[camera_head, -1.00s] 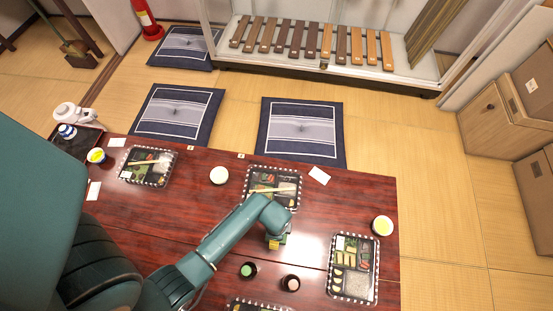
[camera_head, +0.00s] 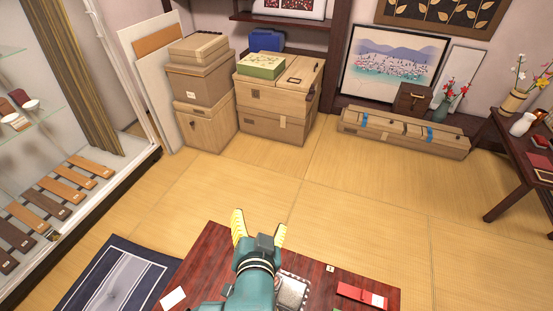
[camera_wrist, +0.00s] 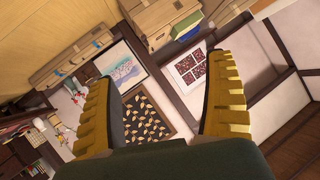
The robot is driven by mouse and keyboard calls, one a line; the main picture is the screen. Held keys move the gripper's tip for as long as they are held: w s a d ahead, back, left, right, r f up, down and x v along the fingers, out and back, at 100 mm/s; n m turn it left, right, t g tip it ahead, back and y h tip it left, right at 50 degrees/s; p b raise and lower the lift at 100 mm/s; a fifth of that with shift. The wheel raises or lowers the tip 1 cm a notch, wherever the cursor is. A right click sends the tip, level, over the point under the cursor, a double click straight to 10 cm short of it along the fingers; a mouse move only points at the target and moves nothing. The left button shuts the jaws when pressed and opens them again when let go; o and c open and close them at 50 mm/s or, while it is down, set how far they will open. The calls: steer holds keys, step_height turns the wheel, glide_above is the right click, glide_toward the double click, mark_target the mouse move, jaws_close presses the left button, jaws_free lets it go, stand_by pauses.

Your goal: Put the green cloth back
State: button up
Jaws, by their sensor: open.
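No plain green cloth can be made out for certain. A flat green patterned item (camera_head: 262,65) lies on top of the stacked cardboard boxes at the back; I cannot tell whether it is cloth or a box. It also shows small near the top of the wrist view (camera_wrist: 187,24). My gripper (camera_head: 260,229) is over the far edge of the red-brown table (camera_head: 205,257), its yellow fingers spread and pointing away toward the boxes. In the wrist view my gripper (camera_wrist: 161,85) has nothing between its fingers but the distant wall.
Cardboard boxes (camera_head: 275,128) stand at the back, with a blue case (camera_head: 267,40) behind. A long low box (camera_head: 403,134) lies at the right. A red item (camera_head: 360,296) lies on the table. The tatami between is clear.

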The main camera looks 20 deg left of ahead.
steer(key=w+d+r+t+h, duration=0.1)
steer(key=d+r+t, duration=0.2)
steer(key=d+r, duration=0.4)
steer(key=w+d+r+t+h, duration=0.1)
steer(key=d+r+t, duration=0.3)
steer(key=r, duration=0.6)
steer(key=s+d+r+t+h, duration=0.3)
steer(key=s+d+r, duration=0.4)
steer(key=d+r, duration=0.5)
steer(key=shift+s+r+h, duration=0.15)
steer(key=shift+r+h, duration=0.25)
steer(key=shift+r, duration=0.45)
